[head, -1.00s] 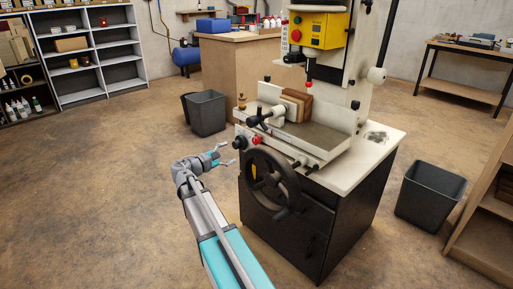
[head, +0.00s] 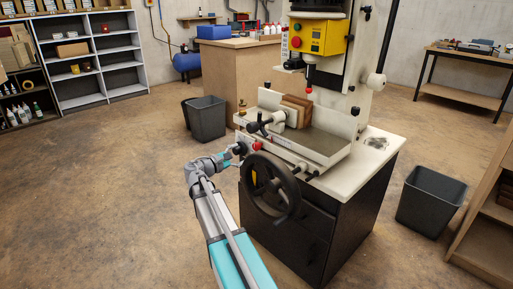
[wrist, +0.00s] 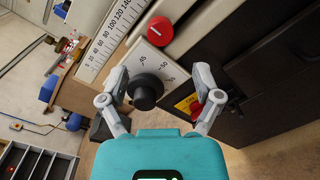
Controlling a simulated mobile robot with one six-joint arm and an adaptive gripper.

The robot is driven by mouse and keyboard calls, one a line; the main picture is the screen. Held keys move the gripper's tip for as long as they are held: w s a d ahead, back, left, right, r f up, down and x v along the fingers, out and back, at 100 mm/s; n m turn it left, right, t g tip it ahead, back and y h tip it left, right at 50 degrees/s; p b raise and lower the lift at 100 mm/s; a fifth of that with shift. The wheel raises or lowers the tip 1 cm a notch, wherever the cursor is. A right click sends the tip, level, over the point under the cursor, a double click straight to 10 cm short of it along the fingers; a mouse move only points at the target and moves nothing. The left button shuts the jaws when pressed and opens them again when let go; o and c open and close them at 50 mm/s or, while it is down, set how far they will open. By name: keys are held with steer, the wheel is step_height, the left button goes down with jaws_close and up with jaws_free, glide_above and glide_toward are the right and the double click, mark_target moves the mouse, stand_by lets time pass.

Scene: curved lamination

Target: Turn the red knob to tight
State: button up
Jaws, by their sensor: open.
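The red knob (wrist: 159,30) is a round cap with a short white mark on its face. It sits on the machine's front just above a pale dial plate in the wrist view. I cannot tell whether a finger touches anything. In the head view my gripper (head: 238,150) covers part of this area.
A large black handwheel (head: 270,188) stands close to the right of my gripper. A white scale (wrist: 112,38) runs along the machine's edge, and a yellow label (wrist: 187,104) lies near the right finger. Grey bins (head: 206,119) stand behind; the floor at left is clear.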

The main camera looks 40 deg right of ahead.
mark_target(254, 147)
steer(key=d, duration=0.9)
steer(key=shift+w, duration=0.15)
jaws_close()
